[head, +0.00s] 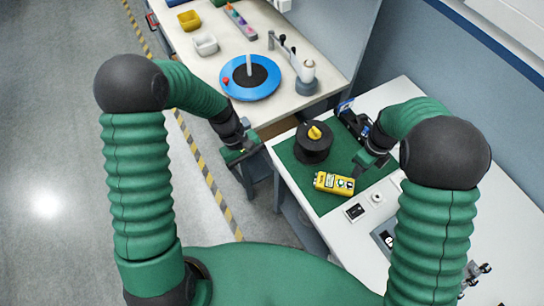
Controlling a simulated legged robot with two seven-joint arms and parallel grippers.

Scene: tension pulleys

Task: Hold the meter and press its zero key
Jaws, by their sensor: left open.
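The yellow meter (333,184) lies on the green mat (321,203) on the right-hand bench. It has a small display on its left part and small round keys, one green, towards its right. My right gripper (361,170) is at the meter's right end, coming from above right. The picture is too small to tell whether its fingers are apart, or whether they touch the meter. My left gripper (241,157) is open and empty, over the gap left of this bench and short of the mat.
A black spool (313,143) with a yellow top stands on the mat behind the meter. A black-and-blue device (352,119) is beside it. A small black box (354,211) lies in front. The back bench carries a blue round plate (250,79) and bins.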

